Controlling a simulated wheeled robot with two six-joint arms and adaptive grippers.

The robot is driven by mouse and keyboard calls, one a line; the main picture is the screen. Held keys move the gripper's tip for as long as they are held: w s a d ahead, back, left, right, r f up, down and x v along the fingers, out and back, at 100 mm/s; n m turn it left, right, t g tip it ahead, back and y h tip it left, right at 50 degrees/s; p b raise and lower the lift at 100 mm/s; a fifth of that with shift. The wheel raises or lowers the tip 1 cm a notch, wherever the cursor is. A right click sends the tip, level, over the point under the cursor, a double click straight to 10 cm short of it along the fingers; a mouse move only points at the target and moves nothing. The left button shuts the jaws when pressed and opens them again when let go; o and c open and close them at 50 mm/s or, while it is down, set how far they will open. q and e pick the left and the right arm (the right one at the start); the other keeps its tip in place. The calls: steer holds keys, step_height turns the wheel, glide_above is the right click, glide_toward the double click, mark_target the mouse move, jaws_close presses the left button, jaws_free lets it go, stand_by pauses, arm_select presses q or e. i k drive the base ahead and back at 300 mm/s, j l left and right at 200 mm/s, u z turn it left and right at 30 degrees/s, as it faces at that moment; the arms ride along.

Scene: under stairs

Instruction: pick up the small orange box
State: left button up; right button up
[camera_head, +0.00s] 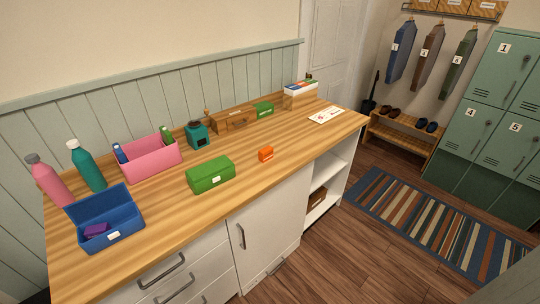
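Neither of my grippers shows in the head view.
A blue open box (104,219) with a purple item, a pink bin (150,160), two bottles and a teal grinder (197,135) stand further left and back. A white card (326,115) lies at right. White cabinets are below; a striped rug (430,220) covers the floor.

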mark_target(266, 154)
steer(key=i+l+u, duration=0.6)
steer(key=u, duration=0.15)
steer(key=i+l+u, duration=0.2)
steer(key=l+u, duration=0.15)
steer(key=l, duration=0.2)
